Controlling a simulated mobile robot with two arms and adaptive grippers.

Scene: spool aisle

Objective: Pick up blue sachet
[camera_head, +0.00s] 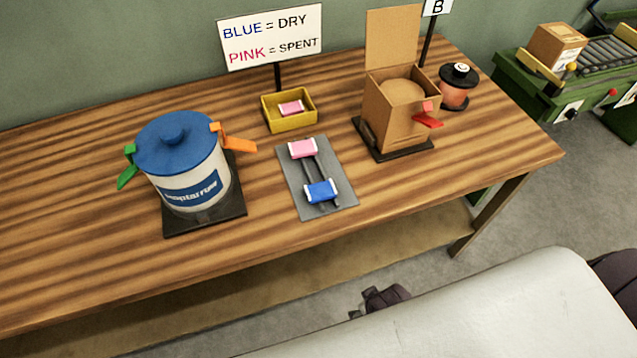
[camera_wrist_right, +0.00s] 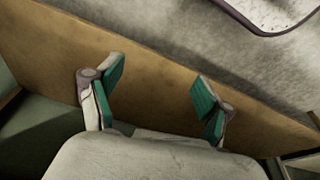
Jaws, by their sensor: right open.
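The blue sachet (camera_head: 320,192) has white ends and lies at the near end of a grey mat (camera_head: 343,185) on the wooden table. A pink sachet (camera_head: 302,149) lies at the mat's far end, apart from the blue one. Dark rails run between them. My right gripper (camera_wrist_right: 160,82) is open, with teal pads and nothing between them in the right wrist view. The blue sachet is not in that view. My left gripper is not in view.
A blue-lidded pot (camera_head: 172,143) stands left of the mat. A yellow tray (camera_head: 291,123) with a pink sachet is behind it, below a sign (camera_head: 270,36) reading BLUE = DRY, PINK = SPENT. An open cardboard box (camera_head: 387,120) and orange spool (camera_head: 455,95) stand right.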

